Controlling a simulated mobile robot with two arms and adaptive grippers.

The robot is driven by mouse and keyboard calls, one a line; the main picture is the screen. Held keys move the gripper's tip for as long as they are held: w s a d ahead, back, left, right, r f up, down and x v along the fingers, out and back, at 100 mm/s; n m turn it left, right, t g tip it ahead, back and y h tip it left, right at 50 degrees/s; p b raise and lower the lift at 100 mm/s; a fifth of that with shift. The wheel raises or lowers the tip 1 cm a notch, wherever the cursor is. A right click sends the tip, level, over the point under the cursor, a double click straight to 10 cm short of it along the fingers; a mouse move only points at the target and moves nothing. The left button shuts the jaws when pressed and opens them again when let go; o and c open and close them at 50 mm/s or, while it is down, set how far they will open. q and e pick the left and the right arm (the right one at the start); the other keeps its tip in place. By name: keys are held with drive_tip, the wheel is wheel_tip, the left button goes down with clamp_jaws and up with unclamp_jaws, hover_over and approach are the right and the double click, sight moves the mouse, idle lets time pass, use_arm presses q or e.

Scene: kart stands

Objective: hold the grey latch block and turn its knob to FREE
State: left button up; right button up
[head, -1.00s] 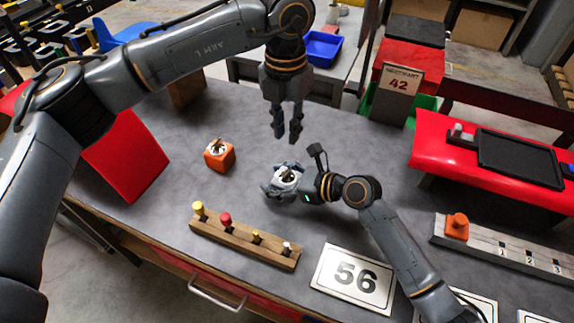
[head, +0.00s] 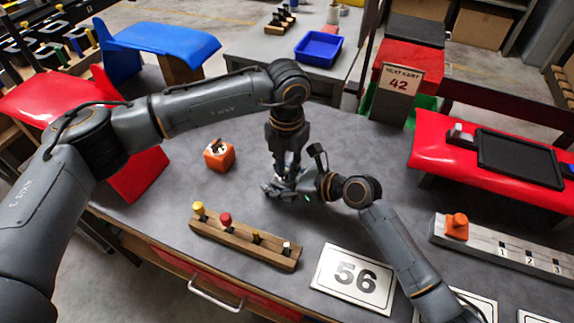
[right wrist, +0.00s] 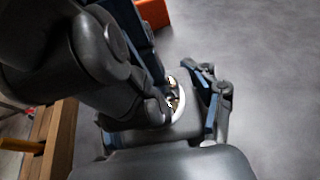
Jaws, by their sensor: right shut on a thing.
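The grey latch block (right wrist: 187,122) is between the fingers of my right gripper (head: 284,187), which is shut on it just above or on the table. In the right wrist view, part of the block's white dial (right wrist: 178,108) and its small knob (right wrist: 172,88) show. My left gripper (head: 284,174) points down at the block from above. Its fingers are at the knob and cover much of it, and I cannot tell whether they touch it or are closed on it. The dial's markings and the knob's setting are hidden.
An orange block (head: 219,159) with a similar dial stands to the left. A wooden rack (head: 245,242) with several coloured pegs and a card reading 56 (head: 353,278) lie in front. The table between is clear.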

use_arm(q)
clamp_jaws()
drive_tip(key=shift+m, duration=0.3)
drive_tip(key=m, duration=0.8)
use_arm(e)
drive_tip(key=shift+f, duration=0.1)
use_arm(q)
drive_tip(key=m, duration=0.4)
drive_tip(key=shift+m, duration=0.3)
drive_tip(key=m, duration=0.4)
drive_tip(key=shift+m, duration=0.3)
